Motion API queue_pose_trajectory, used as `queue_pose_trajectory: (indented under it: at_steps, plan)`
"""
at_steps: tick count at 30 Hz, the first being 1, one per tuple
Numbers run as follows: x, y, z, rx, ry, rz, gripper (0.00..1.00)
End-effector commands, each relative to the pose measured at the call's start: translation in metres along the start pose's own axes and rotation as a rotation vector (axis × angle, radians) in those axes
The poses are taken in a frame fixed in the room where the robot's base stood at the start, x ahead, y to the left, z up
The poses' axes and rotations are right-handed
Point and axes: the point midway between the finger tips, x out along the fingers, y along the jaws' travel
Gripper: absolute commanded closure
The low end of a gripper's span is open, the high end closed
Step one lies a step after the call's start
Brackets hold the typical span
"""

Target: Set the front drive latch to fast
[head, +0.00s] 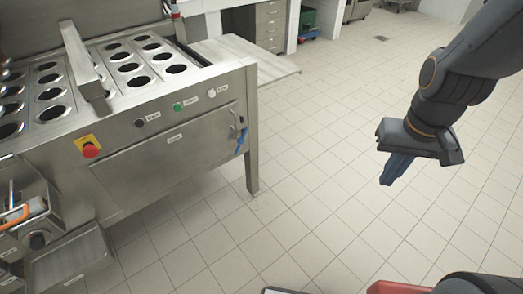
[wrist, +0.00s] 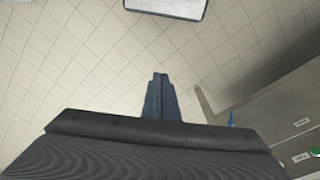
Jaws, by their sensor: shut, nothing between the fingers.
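The steel cup filler (head: 175,128) stands at the left in the head view. On its front panel, near the right corner, is a small metal latch or handle (head: 235,124) with a blue piece (head: 241,143) hanging by it; I cannot tell for sure that this is the drive latch, nor read its setting. The blue piece also shows in the wrist view (wrist: 231,119). My gripper (head: 388,180) hangs over open floor, well right of the machine and apart from it. Its blue fingers (wrist: 160,78) are shut together with nothing between them.
A black, a green (head: 178,107) and a white button sit along the panel's upper edge, with a red emergency stop (head: 90,150) to their left. A steel shelf (head: 250,58) juts from the machine's far side. Tiled floor (head: 310,150) between machine and gripper is clear.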

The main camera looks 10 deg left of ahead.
Motion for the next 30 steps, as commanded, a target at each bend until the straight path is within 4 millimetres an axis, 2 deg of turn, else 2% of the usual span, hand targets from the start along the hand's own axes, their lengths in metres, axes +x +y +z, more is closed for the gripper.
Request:
queue_pose_trajectory:
  at_steps: [9,13,16,20,24,30]
  plan:
    - [0.001,-0.001,-0.001,0.002,0.002,0.000,1.00]
    - [0.018,-0.006,-0.013,0.032,0.030,-0.004,1.00]
    - [0.045,-0.014,-0.034,0.091,0.081,-0.014,1.00]
    - [0.090,-0.037,-0.070,0.203,0.176,-0.047,1.00]
    - [0.136,-0.065,-0.111,0.339,0.282,-0.110,1.00]
    - [0.195,-0.112,-0.161,0.519,0.408,-0.243,1.00]
